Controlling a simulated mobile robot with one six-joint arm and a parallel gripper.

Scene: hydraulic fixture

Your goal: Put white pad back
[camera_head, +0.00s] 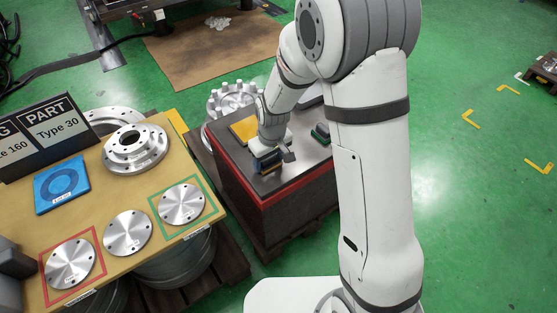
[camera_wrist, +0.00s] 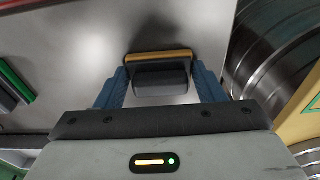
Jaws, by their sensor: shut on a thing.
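My gripper (camera_head: 266,163) is low over the grey top of the red-sided cabinet (camera_head: 292,172). In the wrist view its two blue fingers (camera_wrist: 160,76) are shut on a dark block with an orange-yellow edge (camera_wrist: 160,56). The block is at the grey surface or just above it; I cannot tell if it touches. A similar dark block with a green edge (camera_wrist: 16,84) lies to the left in the wrist view; it also shows in the head view (camera_head: 320,131). I see no pad that is clearly white.
A flat yellow square (camera_head: 243,130) lies on the cabinet top behind my gripper. A wooden table (camera_head: 103,178) at left bears metal discs, a blue plate (camera_head: 62,184), and red and green frames. A metal flanged part (camera_head: 228,100) stands behind the cabinet.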

